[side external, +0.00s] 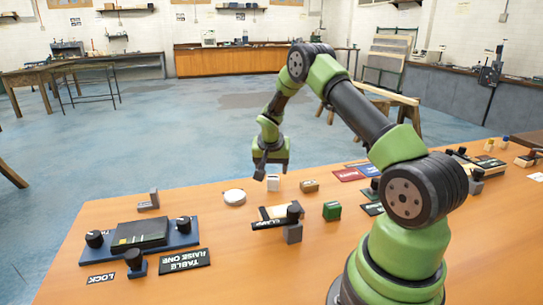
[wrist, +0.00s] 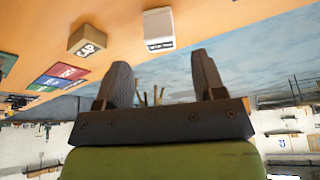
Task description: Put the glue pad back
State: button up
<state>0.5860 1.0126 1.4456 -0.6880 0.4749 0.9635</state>
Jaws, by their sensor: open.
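No object carries a readable glue pad label, so I cannot tell which one it is. A round white disc (side external: 235,197) lies on the table left of a small white block (side external: 273,183). The white block also shows in the wrist view (wrist: 158,28), with a dark label along one edge. A small brown block (side external: 309,186) sits to its right and appears in the wrist view (wrist: 88,40) with a dark printed label. My gripper (side external: 271,171) is open and empty near the table's far edge, close to the white block. Its two fingers (wrist: 161,72) stand apart with nothing between them.
A blue panel (side external: 187,240) with black knobs and a "TABLE RAISE ONE" plate (side external: 185,261) lie at front left. A clamp (side external: 291,224) and green block (side external: 332,211) stand mid-table. Red card (side external: 348,174) lies further right. The front middle of the table (side external: 265,275) is clear.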

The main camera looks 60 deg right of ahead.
jog(key=s+a+r+n+t+y, duration=0.1)
jog(key=s+a+r+n, duration=0.1)
jog(key=a+r, duration=0.7)
jog(key=s+a+r+n+t+y, duration=0.1)
jog(key=s+a+r+t, duration=0.15)
jog(key=a+r, duration=0.65)
jog(key=s+a+r+n+t+y, duration=0.1)
jog(key=s+a+r+n+y, duration=0.1)
jog(key=s+a, duration=0.3)
jog(key=s+a+r+n+t+y, duration=0.1)
jog(key=s+a+r+n, duration=0.3)
jog(key=s, duration=0.6)
jog(key=a+y, duration=0.1)
jog(key=a, duration=0.1)
jog(key=shift+a, duration=0.3)
